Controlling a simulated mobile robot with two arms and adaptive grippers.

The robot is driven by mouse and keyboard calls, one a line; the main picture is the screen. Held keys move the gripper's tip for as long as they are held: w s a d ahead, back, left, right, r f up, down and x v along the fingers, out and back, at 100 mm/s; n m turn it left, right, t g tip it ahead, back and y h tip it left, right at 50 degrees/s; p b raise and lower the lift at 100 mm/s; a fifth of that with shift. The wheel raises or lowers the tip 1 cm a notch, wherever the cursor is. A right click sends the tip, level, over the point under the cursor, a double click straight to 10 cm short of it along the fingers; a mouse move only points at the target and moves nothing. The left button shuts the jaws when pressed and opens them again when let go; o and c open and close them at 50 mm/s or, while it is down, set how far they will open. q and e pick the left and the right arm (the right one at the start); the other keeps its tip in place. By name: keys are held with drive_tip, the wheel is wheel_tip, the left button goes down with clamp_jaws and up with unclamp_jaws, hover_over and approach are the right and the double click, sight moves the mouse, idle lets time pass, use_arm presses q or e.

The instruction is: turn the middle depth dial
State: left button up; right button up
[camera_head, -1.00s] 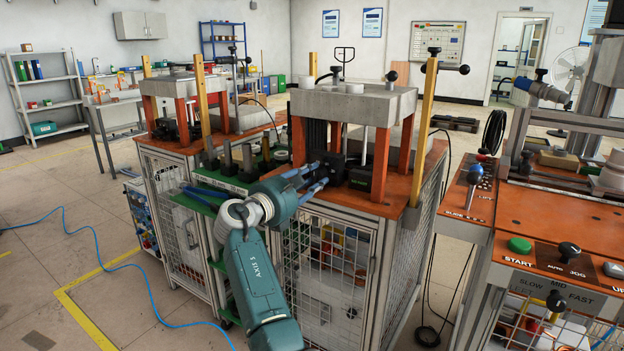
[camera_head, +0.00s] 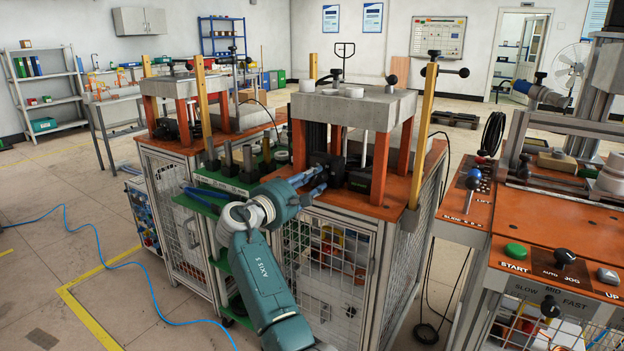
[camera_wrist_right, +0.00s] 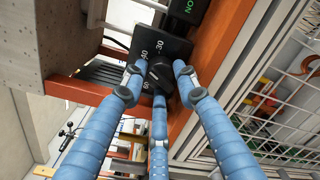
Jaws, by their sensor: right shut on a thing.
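The depth dial (camera_wrist_right: 162,76) is a dark knob on a black plate (camera_wrist_right: 172,46) marked 30, 40 and 50, seen in the right wrist view. My right gripper (camera_wrist_right: 160,78) has its three blue fingers around the knob, shut on it; the fingertips partly hide it. In the head view my right gripper (camera_head: 316,180) reaches the black box (camera_head: 320,160) on the middle station's orange top; the knob itself is hidden there. My left gripper is not in view.
Orange posts (camera_head: 379,168) and a grey block (camera_head: 353,104) stand close around the dial. A wire-mesh cabinet (camera_head: 330,265) is below. Another station (camera_head: 185,120) stands to the left, and a control panel (camera_head: 560,262) with levers to the right. Blue hose lies on the floor.

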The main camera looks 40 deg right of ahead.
drive_tip(key=shift+s+d+r+m, duration=0.15)
drive_tip(key=shift+m, duration=0.75)
drive_tip(key=o, duration=0.9)
drive_tip(key=shift+c, duration=0.2)
drive_tip(key=shift+s, duration=0.1)
drive_tip(key=shift+a, duration=0.25)
drive_tip(key=v, duration=1.1)
drive_tip(key=shift+s+a, duration=0.2)
